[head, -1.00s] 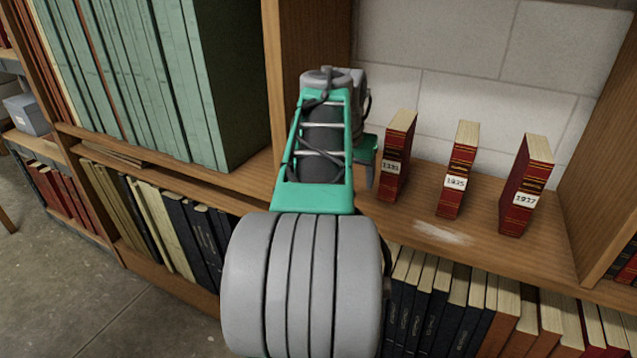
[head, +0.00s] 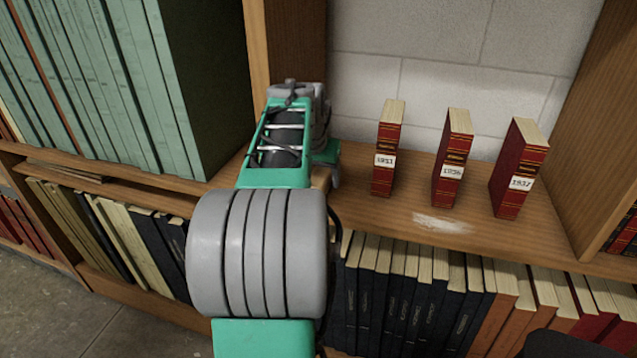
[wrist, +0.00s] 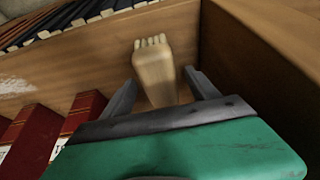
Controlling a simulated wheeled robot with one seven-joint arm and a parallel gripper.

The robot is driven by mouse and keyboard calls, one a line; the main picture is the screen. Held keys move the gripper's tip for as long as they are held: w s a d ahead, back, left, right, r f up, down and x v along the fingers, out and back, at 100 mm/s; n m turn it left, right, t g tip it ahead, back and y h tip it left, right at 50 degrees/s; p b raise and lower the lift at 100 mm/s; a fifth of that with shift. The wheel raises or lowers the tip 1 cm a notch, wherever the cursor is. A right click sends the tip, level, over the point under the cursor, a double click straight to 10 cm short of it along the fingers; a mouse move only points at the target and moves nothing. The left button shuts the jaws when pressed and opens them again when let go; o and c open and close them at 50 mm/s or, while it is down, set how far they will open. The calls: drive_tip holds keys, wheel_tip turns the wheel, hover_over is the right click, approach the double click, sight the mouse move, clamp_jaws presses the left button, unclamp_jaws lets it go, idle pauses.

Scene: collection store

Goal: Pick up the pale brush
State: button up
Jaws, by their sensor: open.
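The pale brush (wrist: 155,78) shows in the wrist view as a cream, blocky handle with a row of light bristles at its upper end. It is at the shelf board, near the wooden upright at the right of that view. My gripper (wrist: 160,84) is open, with one dark finger on each side of the brush. I cannot tell whether either finger touches it. In the head view my gripper (head: 333,178) is low over the shelf, left of the red books, and my arm largely hides the brush.
Red books with year labels (head: 388,150) (head: 453,158) (head: 519,168) stand upright on the shelf (head: 400,215), right of my gripper. A whitish patch (head: 440,222) marks the board. A wooden upright (head: 290,50) and tall green volumes (head: 90,80) are left. Dark books (head: 400,300) fill the shelf below.

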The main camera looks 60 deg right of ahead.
drive_tip(key=shift+x, duration=0.85)
drive_tip(key=shift+r, duration=0.1)
drive_tip(key=shift+f, duration=0.25)
drive_tip(key=shift+c, duration=0.6)
drive_tip(key=c, duration=1.4)
